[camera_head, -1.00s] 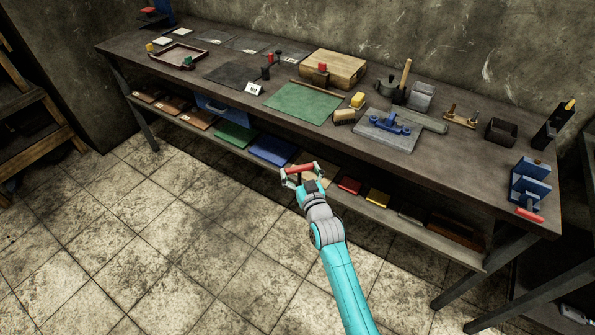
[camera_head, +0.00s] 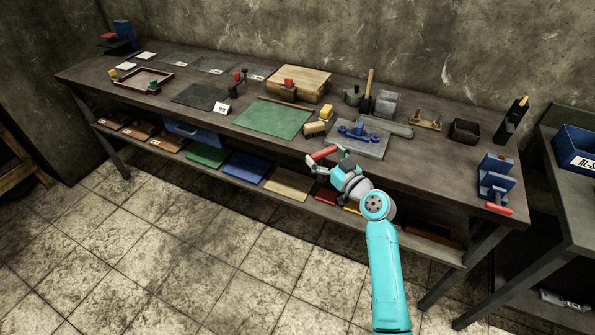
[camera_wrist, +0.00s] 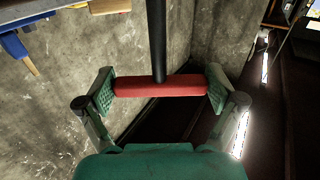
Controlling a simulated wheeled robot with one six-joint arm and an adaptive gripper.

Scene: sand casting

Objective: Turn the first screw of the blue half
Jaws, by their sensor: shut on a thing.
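My gripper (camera_head: 324,157) is shut on a red bar handle (camera_head: 325,152), in front of the workbench's front edge. In the wrist view the gripper (camera_wrist: 160,90) clasps both ends of the red handle (camera_wrist: 140,87), and a black shaft (camera_wrist: 157,40) runs from its middle, so it looks like a T-handled tool. The shaft's far end is out of that view. A blue piece with rounded knobs (camera_head: 358,130) lies on a grey plate (camera_head: 372,149) on the bench, beyond my gripper and apart from it. I cannot make out single screws on it.
A blue vise (camera_head: 495,178) with a red handle stands at the right end. Coloured boards fill the lower shelf. The floor in front is clear.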

